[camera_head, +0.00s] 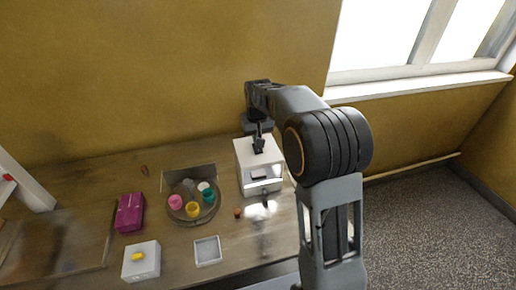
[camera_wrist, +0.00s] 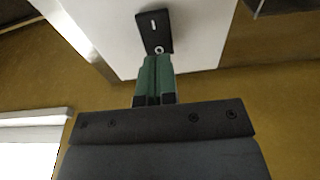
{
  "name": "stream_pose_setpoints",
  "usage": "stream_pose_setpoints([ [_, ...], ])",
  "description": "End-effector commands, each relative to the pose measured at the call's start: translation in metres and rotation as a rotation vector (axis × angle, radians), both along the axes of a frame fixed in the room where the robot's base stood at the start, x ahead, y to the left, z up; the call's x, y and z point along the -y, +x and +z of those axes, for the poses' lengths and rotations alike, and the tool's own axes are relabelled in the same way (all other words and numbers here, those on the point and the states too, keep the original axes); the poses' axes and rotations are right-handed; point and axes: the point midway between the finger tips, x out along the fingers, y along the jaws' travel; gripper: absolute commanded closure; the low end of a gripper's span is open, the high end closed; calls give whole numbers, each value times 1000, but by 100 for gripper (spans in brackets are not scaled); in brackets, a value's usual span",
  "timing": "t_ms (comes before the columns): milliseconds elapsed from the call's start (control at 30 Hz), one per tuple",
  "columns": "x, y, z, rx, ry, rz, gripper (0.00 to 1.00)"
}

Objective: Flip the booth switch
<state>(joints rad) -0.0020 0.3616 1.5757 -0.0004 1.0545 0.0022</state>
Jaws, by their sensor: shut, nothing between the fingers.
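The booth is a white box (camera_head: 243,159) at the back right of the table, with a dark opening in its front. Its white panel (camera_wrist: 200,30) fills the top of the wrist view. A black switch plate (camera_wrist: 155,22) with a pale slot and a small round light tip is on that panel. My gripper (camera_wrist: 157,58) has its green fingers together and empty, with their tips right at the plate's edge beside the round tip. In the head view my gripper (camera_head: 258,143) is over the box's top. Whether the fingers touch the switch cannot be told.
Left of the booth, a round tray (camera_head: 180,213) holds several coloured cups. A magenta box (camera_head: 130,212), a white block with a yellow top (camera_head: 141,263) and a shallow white tray (camera_head: 207,252) are nearby. A small brown piece (camera_head: 238,213) lies before the booth.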

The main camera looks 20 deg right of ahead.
Motion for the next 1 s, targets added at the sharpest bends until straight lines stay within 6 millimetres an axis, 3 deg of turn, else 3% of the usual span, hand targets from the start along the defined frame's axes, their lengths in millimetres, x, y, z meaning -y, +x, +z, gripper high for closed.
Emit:
stream_pose_setpoints([
  [1000,0,0,-16,0,0,0,100],
])
